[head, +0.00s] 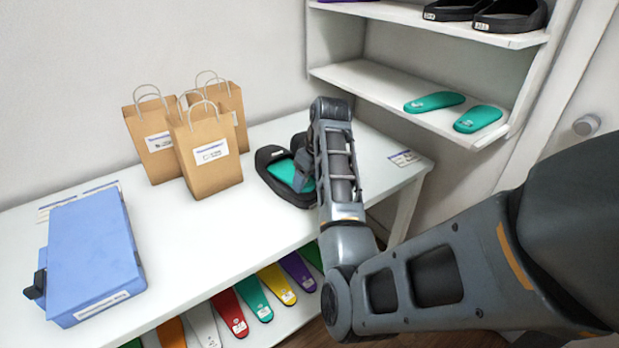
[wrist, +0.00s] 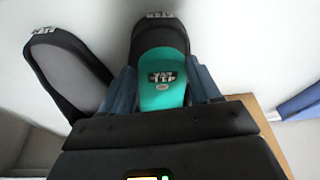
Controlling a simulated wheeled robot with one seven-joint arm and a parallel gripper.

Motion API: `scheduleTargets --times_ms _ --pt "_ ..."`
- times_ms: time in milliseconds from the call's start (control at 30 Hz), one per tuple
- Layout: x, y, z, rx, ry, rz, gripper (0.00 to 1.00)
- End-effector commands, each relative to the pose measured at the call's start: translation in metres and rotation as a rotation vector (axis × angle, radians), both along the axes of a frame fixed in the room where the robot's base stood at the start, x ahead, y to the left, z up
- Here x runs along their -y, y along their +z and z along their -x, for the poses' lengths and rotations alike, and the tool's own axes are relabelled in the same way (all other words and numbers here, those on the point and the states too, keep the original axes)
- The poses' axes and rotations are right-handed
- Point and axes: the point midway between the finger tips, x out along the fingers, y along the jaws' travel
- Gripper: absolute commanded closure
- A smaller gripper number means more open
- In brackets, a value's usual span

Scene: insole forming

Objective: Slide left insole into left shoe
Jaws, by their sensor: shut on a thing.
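A teal insole (wrist: 163,90) with a black-and-white label lies lengthwise over the opening of a black shoe (wrist: 155,33) in the wrist view. Its far end is within the shoe's outline; whether it lies flat on the sole is unclear. My gripper (wrist: 162,67) is shut on the insole, with one finger along each side. A second black shoe (wrist: 72,70) with a bare grey inside stands to the left. In the head view, the shoe (head: 268,160) and teal insole (head: 283,173) show beside my gripper (head: 303,172). My arm hides most of the other shoe.
Several paper bags (head: 211,155) stand left of the shoes on the white table (head: 150,205). A blue box-like device (head: 95,255) is farther left. Coloured insoles (head: 253,297) lie on the lower shelf. Two teal insoles (head: 434,101) lie on the side shelf, with black shoes (head: 510,14) above.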

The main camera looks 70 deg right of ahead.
Motion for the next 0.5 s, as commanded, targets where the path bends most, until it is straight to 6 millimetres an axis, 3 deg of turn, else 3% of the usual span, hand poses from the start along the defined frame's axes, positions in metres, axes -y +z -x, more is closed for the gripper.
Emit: scheduleTargets --times_ms 67,100,400,500 --pt "0.0 0.0001 -0.0001 0.0 0.0 0.0 0.68" --pt "0.0 0.0001 -0.0001 0.0 0.0 0.0 0.36" --pt "0.0 0.0001 0.0002 0.0 0.0 0.0 0.08" --pt "0.0001 0.0001 0.0002 0.0 0.0 0.0 0.08"
